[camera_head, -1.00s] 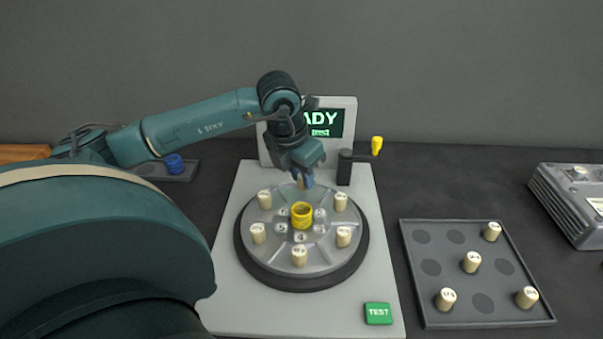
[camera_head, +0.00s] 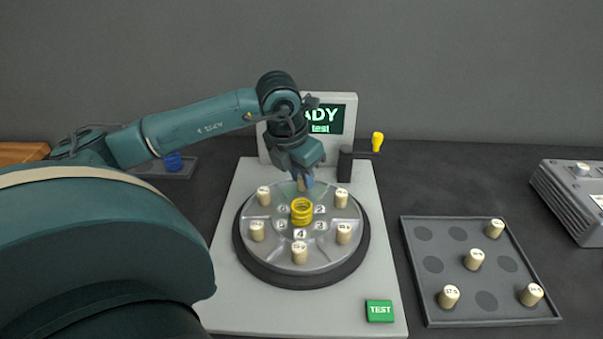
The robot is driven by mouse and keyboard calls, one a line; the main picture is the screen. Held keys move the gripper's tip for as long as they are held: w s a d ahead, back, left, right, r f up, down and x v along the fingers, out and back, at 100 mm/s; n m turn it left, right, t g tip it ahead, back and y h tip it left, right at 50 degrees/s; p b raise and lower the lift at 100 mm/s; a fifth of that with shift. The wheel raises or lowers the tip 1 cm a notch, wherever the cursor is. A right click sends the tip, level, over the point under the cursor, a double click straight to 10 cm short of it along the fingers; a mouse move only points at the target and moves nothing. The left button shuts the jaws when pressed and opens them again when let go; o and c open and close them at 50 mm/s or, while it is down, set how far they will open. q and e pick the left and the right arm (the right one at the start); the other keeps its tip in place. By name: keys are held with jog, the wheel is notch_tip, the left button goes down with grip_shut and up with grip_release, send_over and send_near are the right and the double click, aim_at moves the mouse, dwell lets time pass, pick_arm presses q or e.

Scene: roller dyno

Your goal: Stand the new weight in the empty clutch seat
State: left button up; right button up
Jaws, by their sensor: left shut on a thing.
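The round clutch disc (camera_head: 278,257) lies on a light grey base plate, with a yellow spring (camera_head: 302,212) upright at its centre and numbered marks around it. Several cream weights stand in seats around the disc, one of them at the front (camera_head: 300,252). My left gripper (camera_head: 304,183) points down at the far side of the disc, behind the spring. It is shut on a small cream weight (camera_head: 301,186), mostly hidden by the fingers. The seat below is hidden, so I cannot tell whether the weight touches it. My right gripper is not in view.
A grey tray (camera_head: 450,251) at the right holds several weights among empty round recesses. A screen (camera_head: 325,118) stands behind the disc, beside a yellow-knobbed crank (camera_head: 377,141). A green TEST button (camera_head: 379,311) is at the front. A blue item (camera_head: 174,161) lies far left.

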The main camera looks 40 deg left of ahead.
pick_arm(q)
jog(key=shift+f, duration=0.15)
jog(key=o, duration=1.4)
jog(key=shift+o, duration=0.2)
jog(key=shift+r+p, duration=2.35)
jog(key=shift+r, duration=1.25)
